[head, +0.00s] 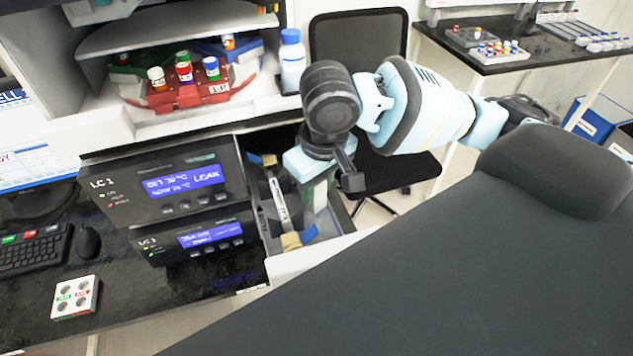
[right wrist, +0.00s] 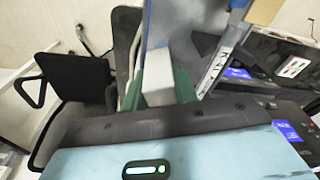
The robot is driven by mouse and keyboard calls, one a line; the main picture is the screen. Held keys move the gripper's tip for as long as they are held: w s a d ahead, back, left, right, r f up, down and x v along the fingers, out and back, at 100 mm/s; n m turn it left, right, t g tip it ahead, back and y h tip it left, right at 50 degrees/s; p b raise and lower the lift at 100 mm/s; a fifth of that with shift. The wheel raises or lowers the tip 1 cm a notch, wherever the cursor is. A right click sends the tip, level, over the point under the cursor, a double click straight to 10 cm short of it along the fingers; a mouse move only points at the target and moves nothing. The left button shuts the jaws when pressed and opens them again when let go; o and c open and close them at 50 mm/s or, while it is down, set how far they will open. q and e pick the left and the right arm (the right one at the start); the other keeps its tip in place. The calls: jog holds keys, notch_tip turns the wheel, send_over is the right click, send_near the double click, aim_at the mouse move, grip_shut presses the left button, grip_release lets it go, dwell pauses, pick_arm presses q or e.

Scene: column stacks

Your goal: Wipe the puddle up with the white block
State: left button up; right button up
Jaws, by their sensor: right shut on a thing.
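My right gripper (head: 319,188) reaches down into an open drawer (head: 312,258) beside the LC 1 unit. It is shut on the white block (head: 321,197), which stands upright between its fingers. In the right wrist view, the white block (right wrist: 158,82) shows between the green fingers of the gripper (right wrist: 160,92). I cannot make out the puddle in either view. Whether the block touches the drawer floor is hard to tell. My left gripper is not in view.
A silver column (head: 279,202) with tan ends lies in the drawer, left of the block. The LC 1 unit (head: 150,205) shows "LEAK" on its screen. A white vial rack (head: 75,297) sits on the dark bench. A black chair (head: 357,40) stands behind.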

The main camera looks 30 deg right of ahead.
jog(key=shift+s, duration=0.1)
jog(key=shift+s+a, duration=0.25)
jog(key=shift+s, duration=0.75)
jog(key=shift+s, duration=0.1)
jog(key=shift+s+a+f, duration=0.1)
jog(key=shift+s+a, duration=0.15)
jog(key=shift+s, duration=0.7)
jog(key=shift+w, duration=0.1)
jog(key=shift+w+d+f, duration=0.1)
jog(key=shift+w+d, duration=0.15)
jog(key=shift+w, duration=0.8)
